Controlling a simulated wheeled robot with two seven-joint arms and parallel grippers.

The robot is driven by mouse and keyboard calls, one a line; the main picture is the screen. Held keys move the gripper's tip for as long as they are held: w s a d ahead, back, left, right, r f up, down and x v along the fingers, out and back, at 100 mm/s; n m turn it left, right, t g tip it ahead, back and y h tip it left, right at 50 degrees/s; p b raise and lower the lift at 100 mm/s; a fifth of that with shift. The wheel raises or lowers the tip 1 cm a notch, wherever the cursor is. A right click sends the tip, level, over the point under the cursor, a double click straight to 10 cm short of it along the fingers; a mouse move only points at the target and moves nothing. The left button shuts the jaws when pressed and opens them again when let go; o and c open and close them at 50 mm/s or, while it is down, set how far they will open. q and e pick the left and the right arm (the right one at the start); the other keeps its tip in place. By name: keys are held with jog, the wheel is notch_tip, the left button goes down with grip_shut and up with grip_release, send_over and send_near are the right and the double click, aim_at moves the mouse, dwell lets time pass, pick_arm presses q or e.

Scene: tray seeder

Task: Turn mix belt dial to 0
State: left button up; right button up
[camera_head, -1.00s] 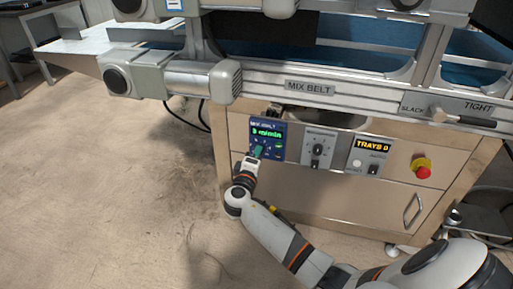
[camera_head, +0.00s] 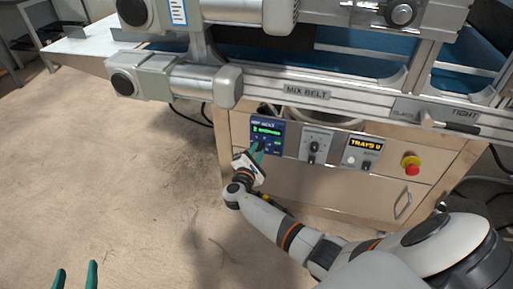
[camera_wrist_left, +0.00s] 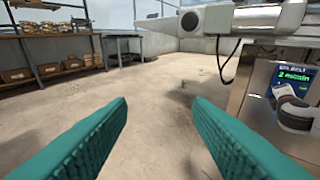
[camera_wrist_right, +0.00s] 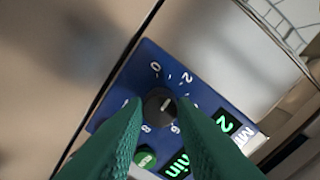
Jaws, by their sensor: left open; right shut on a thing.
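The mix belt panel (camera_head: 278,128) is a blue box on the front of the machine's cabinet. Its display shows a green 2 m/min in the left wrist view (camera_wrist_left: 293,76). The dial (camera_wrist_right: 160,103) is a dark round knob with a white pointer, aimed up and right toward the 2; the 0 is printed above the knob. My right gripper (camera_wrist_right: 158,110) is shut on the dial, one green finger on each side; it also shows at the panel in the head view (camera_head: 259,148). My left gripper (camera_head: 75,277) is open and empty, low at the left, away from the panel.
Right of the blue panel are a grey knob panel (camera_head: 316,145), a trays panel (camera_head: 362,152) and a red stop button (camera_head: 411,168). The conveyor frame (camera_head: 340,102) overhangs the panels. A green button (camera_wrist_right: 145,157) sits near the dial. Floor at left is clear.

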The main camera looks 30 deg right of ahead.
jog(key=n+p, duration=0.2)
jog(key=n, duration=0.1)
jog(key=shift+n, duration=0.3)
jog(key=n+p, duration=0.2)
jog(key=n, duration=0.2)
pick_arm(q)
jog(key=s+a+f+g+y, duration=0.1)
jog(key=s+a+f+g, duration=0.1)
jog(key=s+f+g, duration=0.3)
jog(key=s+a+f+g+y, duration=0.2)
jog(key=s+f+g, duration=0.3)
jog(key=s, duration=0.4)
jog(key=shift+s+a+n+g, duration=0.2)
jog(key=shift+a+n+g, duration=0.1)
jog(key=shift+a+g, duration=0.55)
pick_arm(e)
jog(key=shift+f+n, duration=0.1)
jog(key=shift+n, duration=0.2)
pick_arm(q)
jog(key=shift+d, duration=0.1)
pick_arm(e)
jog(key=o, duration=1)
jog(key=shift+a, duration=0.1)
